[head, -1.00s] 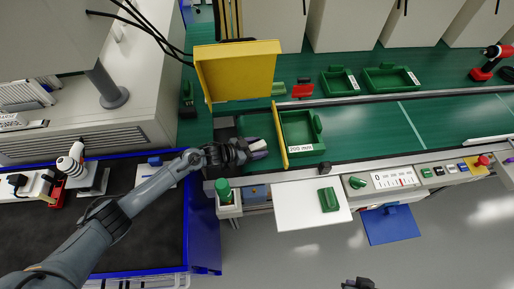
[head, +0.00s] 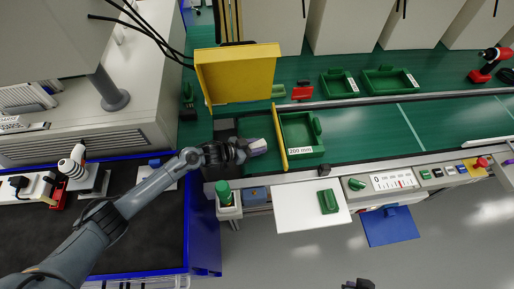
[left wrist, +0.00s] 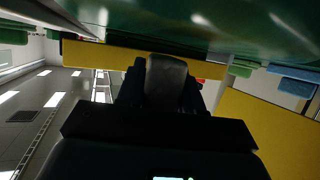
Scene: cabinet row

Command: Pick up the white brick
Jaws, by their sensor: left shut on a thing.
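The white brick (head: 258,146) shows as a small pale block at the tip of my left gripper (head: 248,148) in the head view. My left gripper is shut on it, over the green bench just left of the yellow upright strip. The fingers cover part of the brick.
A yellow panel (head: 238,75) stands behind my left gripper. A green bin (head: 302,152) marked 200 mm lies just right of the yellow strip (head: 280,140). Bare green bench (head: 365,130) lies further right.

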